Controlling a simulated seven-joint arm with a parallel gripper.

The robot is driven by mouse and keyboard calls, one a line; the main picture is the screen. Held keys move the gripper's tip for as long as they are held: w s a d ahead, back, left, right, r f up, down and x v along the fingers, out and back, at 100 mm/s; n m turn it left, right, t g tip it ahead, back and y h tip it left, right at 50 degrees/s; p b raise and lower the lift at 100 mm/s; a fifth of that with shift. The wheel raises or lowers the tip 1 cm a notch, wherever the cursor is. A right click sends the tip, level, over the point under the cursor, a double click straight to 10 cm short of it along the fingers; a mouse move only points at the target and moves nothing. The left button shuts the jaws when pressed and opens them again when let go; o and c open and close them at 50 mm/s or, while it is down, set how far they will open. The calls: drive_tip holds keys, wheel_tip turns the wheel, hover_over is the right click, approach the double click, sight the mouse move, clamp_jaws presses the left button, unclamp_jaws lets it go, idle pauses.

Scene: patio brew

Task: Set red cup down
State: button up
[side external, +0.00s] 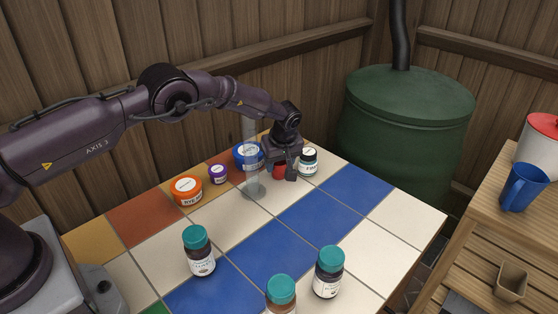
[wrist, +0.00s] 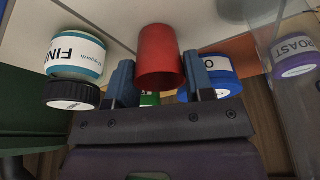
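The red cup (wrist: 159,58) sits between the two fingers of my gripper (wrist: 159,82) in the wrist view, with a finger against each side. In the side external view only a small red patch of the cup (side external: 279,173) shows; my gripper (side external: 282,172) hides the rest. My gripper is low over the far part of the tiled table (side external: 345,240). I cannot tell whether the cup's base touches the tiles.
A white-and-teal jar (side external: 308,161) stands close right of my gripper, a blue jar (side external: 248,155) close left. A clear glass cylinder (side external: 252,180) stands in front of the blue jar. Purple (side external: 218,174) and orange (side external: 186,190) jars stand farther left.

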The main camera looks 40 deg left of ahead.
drive_tip(key=o, duration=0.5)
drive_tip(key=shift+c, duration=0.2)
drive_tip(key=shift+r, duration=0.1)
drive_tip(key=v, duration=1.2)
drive_tip(key=shift+o, duration=0.3)
drive_tip(key=shift+r, duration=0.1)
